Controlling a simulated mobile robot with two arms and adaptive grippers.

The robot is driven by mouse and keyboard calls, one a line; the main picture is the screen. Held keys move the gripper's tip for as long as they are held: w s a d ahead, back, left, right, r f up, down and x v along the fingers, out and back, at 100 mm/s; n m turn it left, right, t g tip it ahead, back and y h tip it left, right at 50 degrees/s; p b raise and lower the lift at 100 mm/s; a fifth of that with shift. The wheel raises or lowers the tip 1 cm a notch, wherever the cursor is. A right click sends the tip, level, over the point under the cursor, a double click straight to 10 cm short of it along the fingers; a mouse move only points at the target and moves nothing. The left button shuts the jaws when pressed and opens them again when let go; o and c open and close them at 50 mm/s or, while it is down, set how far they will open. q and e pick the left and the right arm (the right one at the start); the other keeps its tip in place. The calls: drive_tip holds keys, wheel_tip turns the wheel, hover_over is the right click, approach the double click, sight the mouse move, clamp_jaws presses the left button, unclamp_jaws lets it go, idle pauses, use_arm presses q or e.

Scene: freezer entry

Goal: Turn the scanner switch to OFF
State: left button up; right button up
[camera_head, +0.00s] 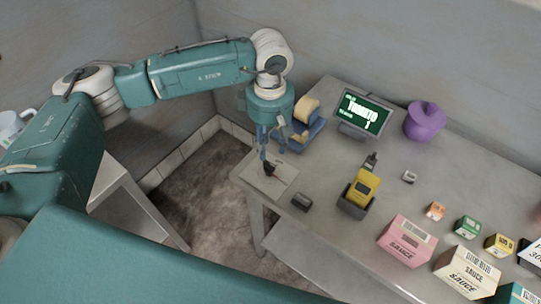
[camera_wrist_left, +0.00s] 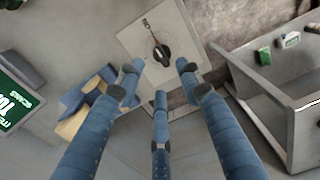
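A black rotary knob (camera_head: 269,168) sits on a pale square switch plate (camera_head: 283,182) at the near left corner of the grey table. In the left wrist view the knob (camera_wrist_left: 161,54) lies on the plate (camera_wrist_left: 130,40), with a small reddish mark above it. The markings are too small to read, so I cannot tell the switch position. My left gripper (camera_head: 265,150) points down over the plate. Its three blue fingers (camera_wrist_left: 158,80) are spread and empty, with the knob just beyond their tips. I cannot tell whether any finger touches it. My right gripper is not in view.
A blue tape dispenser (camera_head: 305,130) stands beside the gripper, with a green-lit screen (camera_head: 363,114) behind. A yellow handheld scanner (camera_head: 363,187) stands in a dark holder. A purple sack (camera_head: 424,121) and several boxes, including a pink one (camera_head: 407,241), occupy the right.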

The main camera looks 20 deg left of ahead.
sight(270, 163)
use_arm(q)
wheel_tip(270, 163, down, 6)
drive_tip(key=shift+s+r+p, duration=0.1)
drive_tip(key=shift+r+p, duration=0.1)
drive_tip(key=shift+p, duration=0.8)
drive_tip(key=shift+f, duration=0.6)
clamp_jaws()
